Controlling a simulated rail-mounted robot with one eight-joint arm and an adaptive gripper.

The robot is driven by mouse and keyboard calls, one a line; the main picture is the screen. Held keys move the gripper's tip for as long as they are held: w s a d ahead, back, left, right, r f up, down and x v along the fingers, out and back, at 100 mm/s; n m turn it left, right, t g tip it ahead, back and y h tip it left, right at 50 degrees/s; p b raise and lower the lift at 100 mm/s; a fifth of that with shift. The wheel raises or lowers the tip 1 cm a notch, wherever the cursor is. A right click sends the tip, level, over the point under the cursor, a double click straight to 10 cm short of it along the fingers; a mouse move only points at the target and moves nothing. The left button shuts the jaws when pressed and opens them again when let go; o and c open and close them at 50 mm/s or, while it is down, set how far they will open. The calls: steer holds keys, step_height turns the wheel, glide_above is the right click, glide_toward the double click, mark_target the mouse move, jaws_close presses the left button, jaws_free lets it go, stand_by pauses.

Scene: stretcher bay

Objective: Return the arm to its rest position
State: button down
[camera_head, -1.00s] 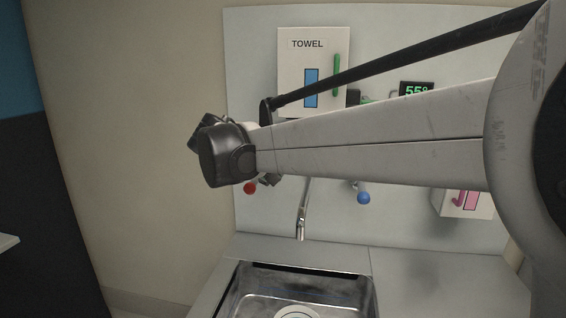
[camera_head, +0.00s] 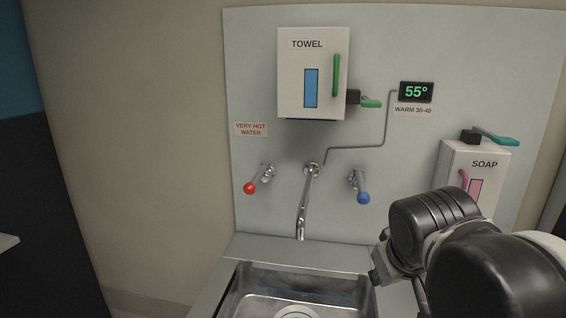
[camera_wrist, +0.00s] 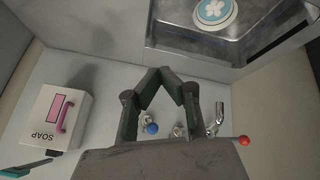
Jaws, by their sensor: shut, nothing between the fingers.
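My gripper (camera_wrist: 167,73) shows in the wrist view, its dark fingers brought together at the tips with nothing between them. It is apart from the sink and the fixtures. In the head view my folded arm is at the lower right, in front of the soap dispenser's lower part and the counter right of the sink. I cannot make out the fingertips clearly in the head view.
A steel sink (camera_head: 236,290) stands below a spout (camera_head: 301,215), a red-knobbed tap (camera_head: 250,188) and a blue-knobbed tap (camera_head: 363,197). A towel dispenser (camera_head: 290,75), a 55° display (camera_head: 416,92) and a soap dispenser (camera_head: 484,152) are on the wall panel.

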steer(key=s+d+f+m+y, duration=0.1)
steer(key=s+f+m, duration=0.1)
steer(key=s+f, duration=0.3)
steer(key=shift+s+t, duration=0.3)
steer(key=shift+s, duration=0.75)
